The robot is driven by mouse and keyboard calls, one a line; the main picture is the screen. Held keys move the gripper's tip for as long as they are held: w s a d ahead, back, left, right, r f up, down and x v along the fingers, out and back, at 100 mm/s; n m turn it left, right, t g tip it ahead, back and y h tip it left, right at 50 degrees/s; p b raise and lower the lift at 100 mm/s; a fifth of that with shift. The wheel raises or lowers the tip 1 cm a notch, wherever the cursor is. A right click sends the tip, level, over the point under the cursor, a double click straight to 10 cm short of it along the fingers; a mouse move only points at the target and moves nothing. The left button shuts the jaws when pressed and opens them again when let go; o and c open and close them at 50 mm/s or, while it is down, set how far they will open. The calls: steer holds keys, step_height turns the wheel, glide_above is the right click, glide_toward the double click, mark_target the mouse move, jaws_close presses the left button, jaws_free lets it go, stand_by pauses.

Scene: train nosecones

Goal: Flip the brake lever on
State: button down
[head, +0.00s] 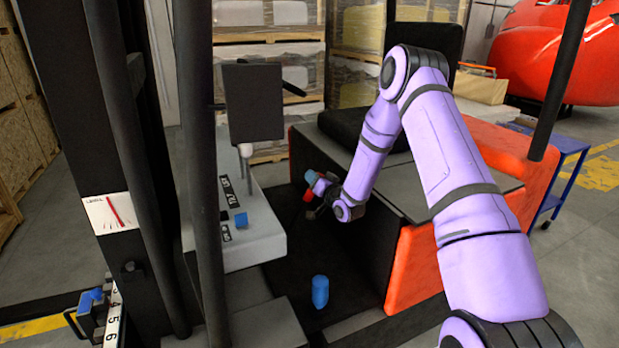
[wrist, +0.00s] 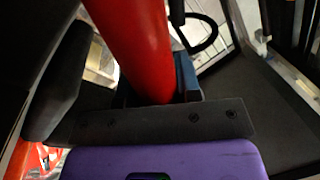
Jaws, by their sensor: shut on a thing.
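The brake lever shows as a thick red handle (wrist: 135,45) that fills the upper middle of the wrist view, tilted. In the head view a small red piece (head: 308,195) of it shows deep in the forklift's cab, between the console and the seat base. My gripper (head: 314,198) is there at the end of my purple arm. In the wrist view my gripper (wrist: 125,85) has a dark finger on the left and a dark blue part on the right, with the red handle between them. It is shut on the handle. The lever's base is hidden.
A grey console (head: 255,230) with a dark screen (head: 253,102) stands left of my gripper. A blue cylinder (head: 320,292) stands on the dark cab floor. The orange seat base (head: 415,262) is close on the right. Dark posts (head: 200,150) cross the left foreground.

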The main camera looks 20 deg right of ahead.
steer(key=shift+d+f, duration=0.1)
steer(key=shift+d, duration=0.2)
steer(key=c, duration=0.8)
jaws_free()
steer(key=shift+d, duration=0.1)
steer(key=shift+s, duration=0.15)
steer(key=v, duration=1)
steer(key=shift+s, duration=0.25)
